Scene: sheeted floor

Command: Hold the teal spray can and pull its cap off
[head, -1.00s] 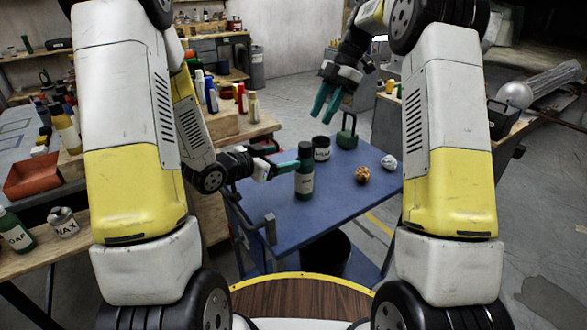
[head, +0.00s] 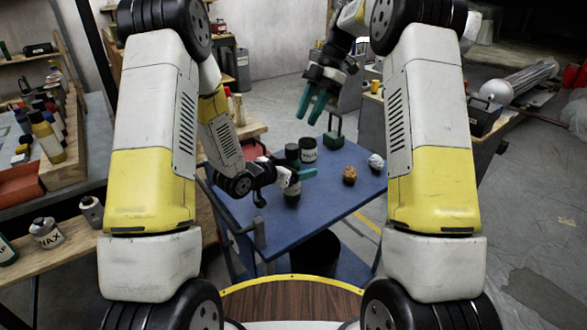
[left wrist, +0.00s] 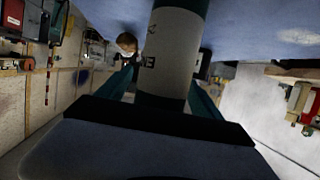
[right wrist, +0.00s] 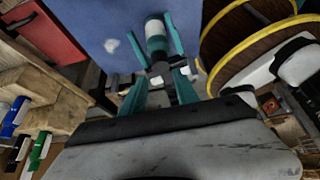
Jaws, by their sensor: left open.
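The teal spray can (head: 292,156) stands upright on the blue table, dark with a pale label band. My left gripper (head: 300,175) is at the can's mid-height. In the left wrist view the can (left wrist: 172,55) rises between the two open teal fingers, with no clear grip. The right wrist view also shows the can (right wrist: 155,30) between the left fingers. The cap is hard to tell from the body. My right gripper (head: 312,105) is raised beyond the can, fingers apart and pointing down, empty; its fingers also show in the right wrist view (right wrist: 160,85).
On the blue table (head: 270,215), a dark labelled tin (head: 308,151) stands close behind the can. A green weight-like object (head: 334,138), a brown ball (head: 349,175) and a pale crumpled ball (head: 376,162) lie to the right. The table's front is clear.

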